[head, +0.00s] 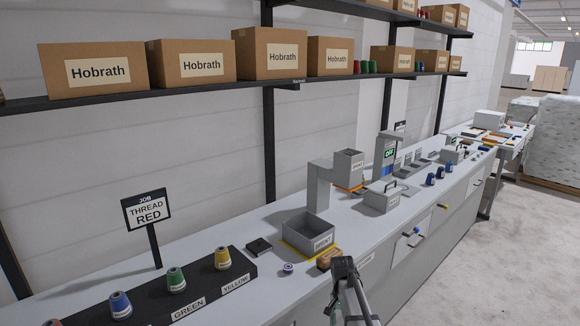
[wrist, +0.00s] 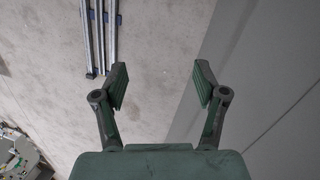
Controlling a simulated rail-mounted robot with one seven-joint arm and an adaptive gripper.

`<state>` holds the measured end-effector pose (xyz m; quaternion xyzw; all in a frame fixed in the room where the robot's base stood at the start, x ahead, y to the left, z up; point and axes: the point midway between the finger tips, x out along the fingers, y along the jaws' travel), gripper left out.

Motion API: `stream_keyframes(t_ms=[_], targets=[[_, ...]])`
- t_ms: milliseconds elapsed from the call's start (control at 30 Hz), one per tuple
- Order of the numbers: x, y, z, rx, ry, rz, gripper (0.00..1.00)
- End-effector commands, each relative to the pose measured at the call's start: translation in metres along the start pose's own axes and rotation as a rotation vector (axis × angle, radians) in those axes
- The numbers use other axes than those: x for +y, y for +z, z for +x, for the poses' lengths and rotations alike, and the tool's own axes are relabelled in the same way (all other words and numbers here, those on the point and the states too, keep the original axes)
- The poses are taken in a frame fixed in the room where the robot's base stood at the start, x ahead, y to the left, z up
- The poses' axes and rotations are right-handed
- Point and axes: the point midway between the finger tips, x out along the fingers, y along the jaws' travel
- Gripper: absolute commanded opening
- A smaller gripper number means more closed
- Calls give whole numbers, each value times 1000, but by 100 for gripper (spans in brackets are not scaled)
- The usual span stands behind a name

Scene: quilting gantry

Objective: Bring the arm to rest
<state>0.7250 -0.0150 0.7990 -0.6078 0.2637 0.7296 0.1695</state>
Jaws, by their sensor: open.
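My gripper (wrist: 161,82) is open and empty in the wrist view, its two fingers spread well apart over bare grey floor. In the head view my gripper (head: 345,270) shows at the bottom centre, just off the front edge of the grey counter (head: 385,230). Nothing is between the fingers. Most of my arm is out of the head view.
A brown object (head: 328,259) and a small spool (head: 288,268) lie near the counter edge by my gripper. A grey open bin (head: 308,234) stands behind them. Thread cones sit on a black rack (head: 205,285) at left. The floor (head: 440,275) at right is clear.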

Motion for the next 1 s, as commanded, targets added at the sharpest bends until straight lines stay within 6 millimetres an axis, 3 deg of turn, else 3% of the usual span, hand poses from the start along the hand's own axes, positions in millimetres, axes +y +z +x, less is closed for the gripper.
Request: stream_keyframes(t_ms=[33,200,500,800,1000], targets=[[11,19,30,-21,11,-30,72],[36,68,112,-78,33,-135,72],[95,170,229,-184,56,-317,72],[166,284,306,-297,63,-488,72],[209,349,333,-360,59,-582,72]])
